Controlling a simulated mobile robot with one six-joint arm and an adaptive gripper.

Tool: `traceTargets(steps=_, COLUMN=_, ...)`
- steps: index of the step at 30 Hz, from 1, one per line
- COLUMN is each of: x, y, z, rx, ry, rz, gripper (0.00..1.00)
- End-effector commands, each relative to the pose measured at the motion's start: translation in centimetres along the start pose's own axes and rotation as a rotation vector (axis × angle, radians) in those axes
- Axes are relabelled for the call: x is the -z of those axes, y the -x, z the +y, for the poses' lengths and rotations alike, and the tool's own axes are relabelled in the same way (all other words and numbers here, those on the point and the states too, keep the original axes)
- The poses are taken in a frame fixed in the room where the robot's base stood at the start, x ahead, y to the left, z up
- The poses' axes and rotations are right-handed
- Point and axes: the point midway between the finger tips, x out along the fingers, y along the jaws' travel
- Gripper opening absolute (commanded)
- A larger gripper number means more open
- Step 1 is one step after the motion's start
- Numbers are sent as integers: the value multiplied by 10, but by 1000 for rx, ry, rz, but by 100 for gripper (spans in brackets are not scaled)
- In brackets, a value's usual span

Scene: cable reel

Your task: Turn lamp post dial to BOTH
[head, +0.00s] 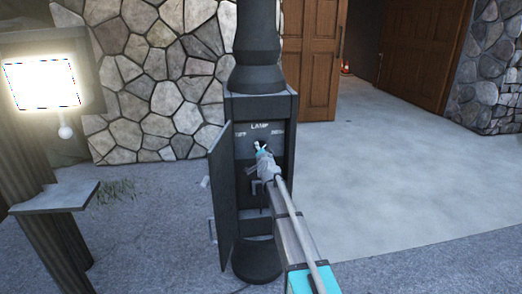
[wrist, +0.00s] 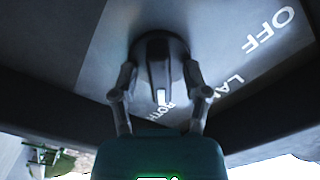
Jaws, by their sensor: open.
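The dark lamp post (head: 262,65) stands in the middle of the head view with its box door (head: 223,195) swung open to the left. Inside is a panel with white LAMP lettering. The black dial (wrist: 162,62) shows in the wrist view; its white mark sits at the near end, beside the BOTH lettering. OFF lies farther away at upper right. My gripper (wrist: 160,82) is open, with one finger on each side of the dial. Whether the fingertips touch it I cannot tell. In the head view my gripper (head: 264,160) covers most of the dial.
A bright lit panel (head: 42,85) on a post and a grey ledge (head: 55,197) stand at the left. A stone wall (head: 165,80) and wooden doors (head: 310,60) are behind. The pale paving (head: 400,180) to the right is clear.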

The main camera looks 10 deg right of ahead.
Motion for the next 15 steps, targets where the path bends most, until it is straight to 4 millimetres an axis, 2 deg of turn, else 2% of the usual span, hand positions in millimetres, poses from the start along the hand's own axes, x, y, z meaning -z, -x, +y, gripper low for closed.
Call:
traceTargets(steps=8, x=0, y=3, z=0, rx=0, ry=1, rz=0, gripper=60)
traceTargets(steps=15, x=0, y=24, z=0, rx=0, ry=1, rz=0, gripper=60)
